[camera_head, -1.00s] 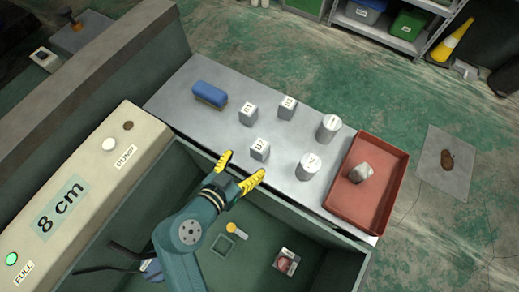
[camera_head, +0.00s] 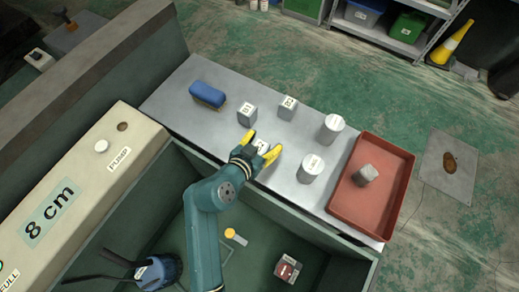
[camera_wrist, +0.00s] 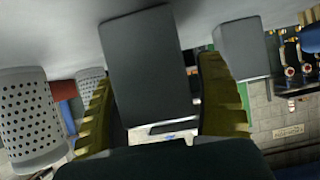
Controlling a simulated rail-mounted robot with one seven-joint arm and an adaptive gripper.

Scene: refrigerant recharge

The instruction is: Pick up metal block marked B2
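Three small grey metal blocks with white labels stand on the grey bench: a front block (camera_head: 261,146), a left block (camera_head: 247,113) and a back block (camera_head: 288,106). The labels are too small to read surely, so I cannot tell which is B2. My gripper (camera_head: 261,147) has yellow fingers, one on each side of the front block, and hides part of it. In the wrist view this block (camera_wrist: 148,65) stands between the fingers, with a gap at the right finger. My gripper (camera_wrist: 160,110) looks open around it, not clamped.
Two metal cylinders (camera_head: 310,168) (camera_head: 333,127) stand right of the blocks. A red tray (camera_head: 398,185) holds a grey metal piece (camera_head: 366,175). A blue brush-like object (camera_head: 208,95) lies at the bench's left. A sunken green tank lies in front, below the bench edge.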

